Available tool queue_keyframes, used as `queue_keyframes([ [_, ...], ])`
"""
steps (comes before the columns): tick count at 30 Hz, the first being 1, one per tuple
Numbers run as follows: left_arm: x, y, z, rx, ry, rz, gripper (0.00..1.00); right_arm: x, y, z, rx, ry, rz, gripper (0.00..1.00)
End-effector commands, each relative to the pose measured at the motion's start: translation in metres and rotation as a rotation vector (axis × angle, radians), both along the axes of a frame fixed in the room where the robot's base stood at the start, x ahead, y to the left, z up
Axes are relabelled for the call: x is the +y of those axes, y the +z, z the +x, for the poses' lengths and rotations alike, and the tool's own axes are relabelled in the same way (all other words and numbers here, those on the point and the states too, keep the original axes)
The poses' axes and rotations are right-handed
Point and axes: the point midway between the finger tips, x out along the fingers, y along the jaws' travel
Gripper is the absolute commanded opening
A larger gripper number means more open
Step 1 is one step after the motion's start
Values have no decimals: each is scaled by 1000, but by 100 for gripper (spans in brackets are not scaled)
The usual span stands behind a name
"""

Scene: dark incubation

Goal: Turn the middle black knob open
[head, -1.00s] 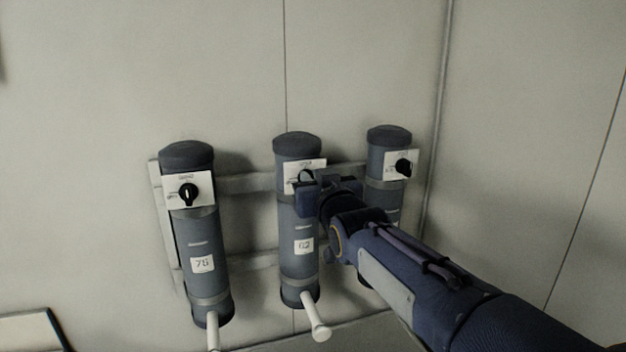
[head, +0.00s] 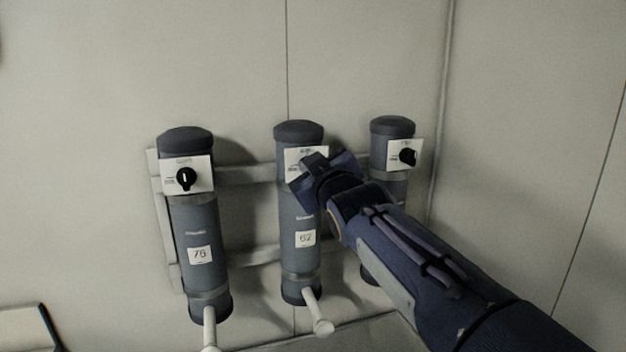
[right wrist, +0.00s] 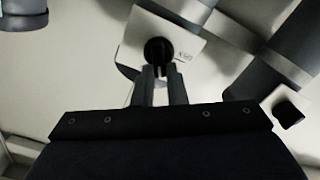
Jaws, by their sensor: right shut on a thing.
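The middle cylinder (head: 296,225), labelled 62, stands upright against the wall with a white plate (head: 296,160) near its top. In the right wrist view the round black middle knob (right wrist: 158,50) sits on that plate. In the head view the knob is hidden behind my right gripper (head: 308,170). The right gripper is at the front of the plate, and its two fingers (right wrist: 161,76) are shut on the knob. The hand is rolled, so the plate looks tilted in the right wrist view. My left gripper is not in view.
The left cylinder (head: 199,230), labelled 76, has its own black knob (head: 186,179). The right cylinder (head: 392,130) also has a black knob (head: 408,157) and is partly behind my right arm. Pale handles (head: 318,315) stick out below. A rail (head: 245,174) runs behind the cylinders.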

Motion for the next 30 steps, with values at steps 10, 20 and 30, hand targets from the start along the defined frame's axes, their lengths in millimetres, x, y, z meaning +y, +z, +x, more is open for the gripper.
queue_keyframes([
  [10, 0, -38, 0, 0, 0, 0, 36, 3, -7, -1, -102, 0, -311, 0],
  [20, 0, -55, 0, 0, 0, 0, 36, 5, -9, -1, -196, -1, -608, 0],
  [30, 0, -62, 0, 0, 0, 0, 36, 6, -10, -2, -279, 0, -859, 0],
])
